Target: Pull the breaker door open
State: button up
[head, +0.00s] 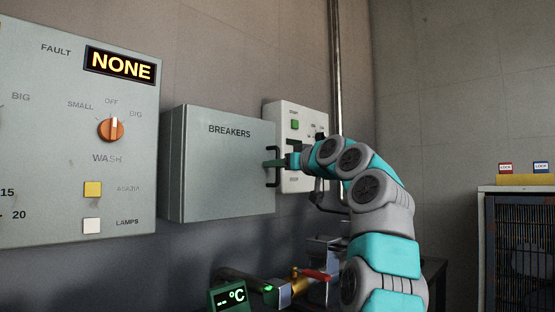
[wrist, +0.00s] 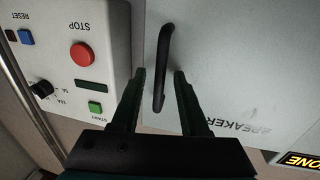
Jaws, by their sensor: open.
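The breaker door (head: 229,166) is the grey front of the box labelled BREAKERS and looks shut. It also fills much of the wrist view (wrist: 230,70). Its black bar handle (head: 277,154) is at the door's right edge; in the wrist view the handle (wrist: 163,60) runs nearly upright in the picture. My gripper (head: 268,164) is at the handle. In the wrist view my gripper (wrist: 160,74) is open, with one finger on each side of the handle's lower part. Whether either finger touches the handle I cannot tell.
A white control box (head: 299,120) with a green button stands right beside the door; its red STOP button (wrist: 82,54) shows in the wrist view. A large fault panel (head: 70,130) is at left. A pipe with a red-handled valve (head: 313,275) is below.

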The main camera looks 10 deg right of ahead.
jog(key=shift+w, duration=0.2)
grip_shut()
dwell(1.3)
